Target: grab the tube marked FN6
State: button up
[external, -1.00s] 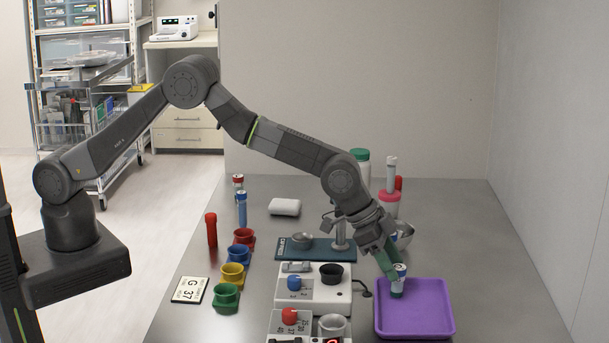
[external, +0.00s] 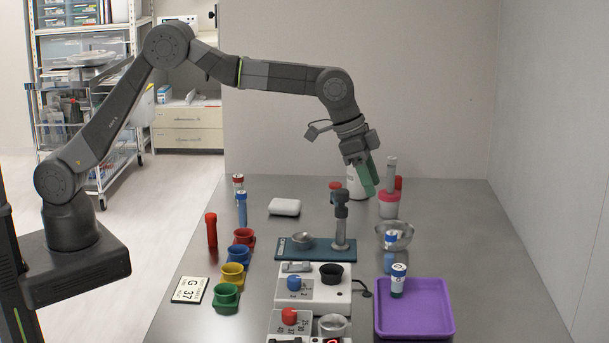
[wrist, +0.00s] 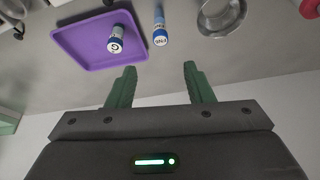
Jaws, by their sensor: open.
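A blue tube with a white label (wrist: 160,28) is beside the tray in the wrist view. Its small print looks like FN6. In the external view the blue tube (external: 389,262) is between the tray and a metal bowl. Another tube, white-labelled with a dark lower end (external: 398,284), stands on the purple tray (external: 428,318); it also shows in the wrist view (wrist: 116,40), its label bearing a single letter. My gripper (external: 370,186) is open and empty, raised over the back of the table, away from both tubes. Its green fingers (wrist: 156,72) show in the wrist view.
A metal bowl (external: 406,240) stands behind the tray. A tube stands in a pink holder (external: 389,208) near a white jar (external: 356,190). A grey post on a teal base (external: 290,255) and white devices (external: 330,300) are left of the tray. Coloured cups stand further left.

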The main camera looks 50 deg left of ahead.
jog(key=p, duration=0.1)
send_near(388, 272)
jog(key=shift+w+d, duration=0.65)
jog(key=shift+w+a+p+x, duration=0.15)
jog(key=shift+p+x, duration=0.45)
jog(key=shift+x, duration=0.75)
jog(key=shift+w+a+p+x, duration=0.15)
jog(key=shift+p+x, duration=0.4)
jog(key=shift+x, duration=0.8)
grip_shut()
